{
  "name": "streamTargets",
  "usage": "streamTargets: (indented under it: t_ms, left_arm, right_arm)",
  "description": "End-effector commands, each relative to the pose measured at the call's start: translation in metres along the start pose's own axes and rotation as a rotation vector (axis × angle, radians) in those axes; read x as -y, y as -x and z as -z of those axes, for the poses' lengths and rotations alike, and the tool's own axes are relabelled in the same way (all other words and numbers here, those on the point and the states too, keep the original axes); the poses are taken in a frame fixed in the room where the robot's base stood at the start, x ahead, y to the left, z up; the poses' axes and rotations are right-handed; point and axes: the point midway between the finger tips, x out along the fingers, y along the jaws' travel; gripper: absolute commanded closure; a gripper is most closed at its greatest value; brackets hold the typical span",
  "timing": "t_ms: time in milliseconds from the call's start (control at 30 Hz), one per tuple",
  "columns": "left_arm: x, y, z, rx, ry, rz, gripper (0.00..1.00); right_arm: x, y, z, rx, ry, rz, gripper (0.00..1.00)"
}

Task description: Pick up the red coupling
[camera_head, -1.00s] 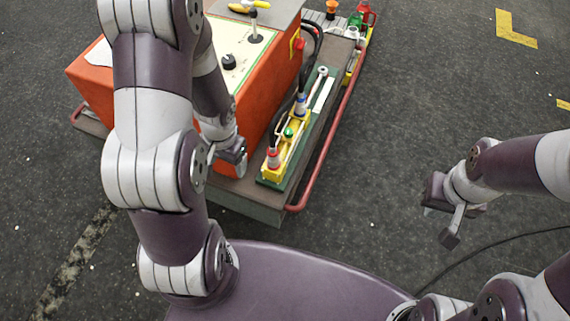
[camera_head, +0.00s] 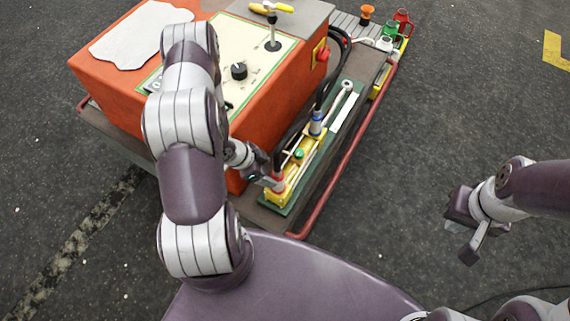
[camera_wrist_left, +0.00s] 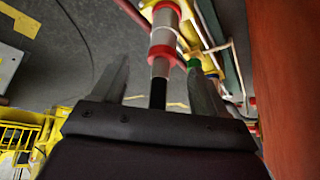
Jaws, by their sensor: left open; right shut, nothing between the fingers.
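The red coupling (camera_head: 278,180) stands at the near end of the yellow block on the green strip beside the orange cabinet. In the left wrist view the coupling (camera_wrist_left: 161,52) is a pale metal cylinder with red bands and a black hose at one end. My left gripper (camera_head: 266,181) is right beside it. In the wrist view its two fingers (camera_wrist_left: 160,78) are spread, with the coupling and hose showing between them. I see no clear contact. My right gripper (camera_head: 462,238) is shut and empty, out over the floor at the right.
A blue-banded coupling (camera_head: 316,124) with a black hose stands further along the yellow block (camera_head: 308,150). The orange cabinet (camera_head: 262,130) rises close to my left arm. A red rail (camera_head: 340,165) edges the platform. The floor at right is open.

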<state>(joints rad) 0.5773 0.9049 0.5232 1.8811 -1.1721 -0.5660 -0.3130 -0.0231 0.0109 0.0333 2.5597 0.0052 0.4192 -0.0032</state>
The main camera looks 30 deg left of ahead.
Motion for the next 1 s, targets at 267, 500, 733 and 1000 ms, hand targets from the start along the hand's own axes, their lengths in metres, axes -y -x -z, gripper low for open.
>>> streamTargets:
  t_ms: [267, 500, 733, 1000]
  left_arm:
    - [0.002, -0.04, -0.002, 0.001, -0.003, -0.002, 0.26]
    - [0.004, -0.074, -0.003, 0.001, -0.001, -0.002, 0.26]
    - [0.004, -0.074, -0.002, 0.001, 0.0, 0.0, 0.33]
    - [0.004, -0.074, -0.002, 0.0, -0.001, 0.001, 0.99]
  right_arm:
    - [0.0, -0.007, -0.001, 0.001, 0.0, 0.0, 1.0]
    - [0.0, -0.011, -0.001, 0.0, 0.0, 0.0, 1.0]
    - [0.0, -0.01, -0.001, 0.0, 0.0, 0.0, 1.0]
    - [0.0, -0.01, -0.001, 0.0, 0.0, 0.0, 1.0]
